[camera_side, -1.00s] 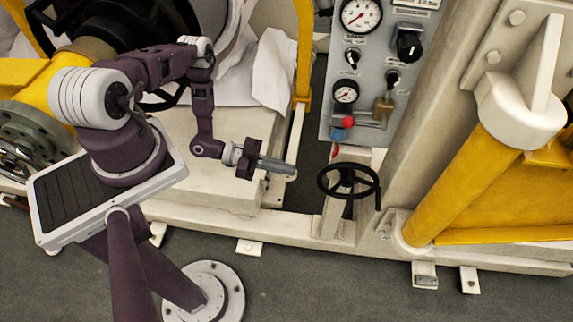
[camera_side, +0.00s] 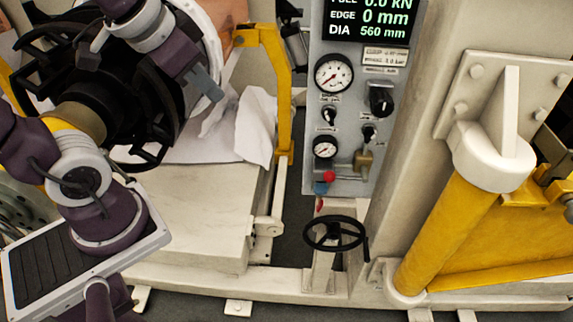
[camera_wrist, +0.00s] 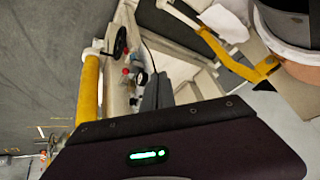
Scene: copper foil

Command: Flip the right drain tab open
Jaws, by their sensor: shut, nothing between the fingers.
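My gripper (camera_side: 208,86) is at the upper left in the side view, pointing down and right beside the black ring and white roll. Its grey fingers are together with nothing between them. It is well left of the control panel (camera_side: 312,110) and apart from it. In the wrist view the dark fingers (camera_wrist: 158,92) lie in front of the panel area. Low on the panel are a brass fitting (camera_side: 363,158), a red knob (camera_side: 328,176) and a blue knob (camera_side: 320,188). I cannot tell which part is the right drain tab or whether it is open.
A yellow bracket (camera_side: 283,90) stands between my gripper and the panel. A black handwheel (camera_side: 336,232) sits below the panel. A yellow cylinder (camera_side: 448,235) is at the right. White sheet material (camera_side: 255,125) hangs near the bracket.

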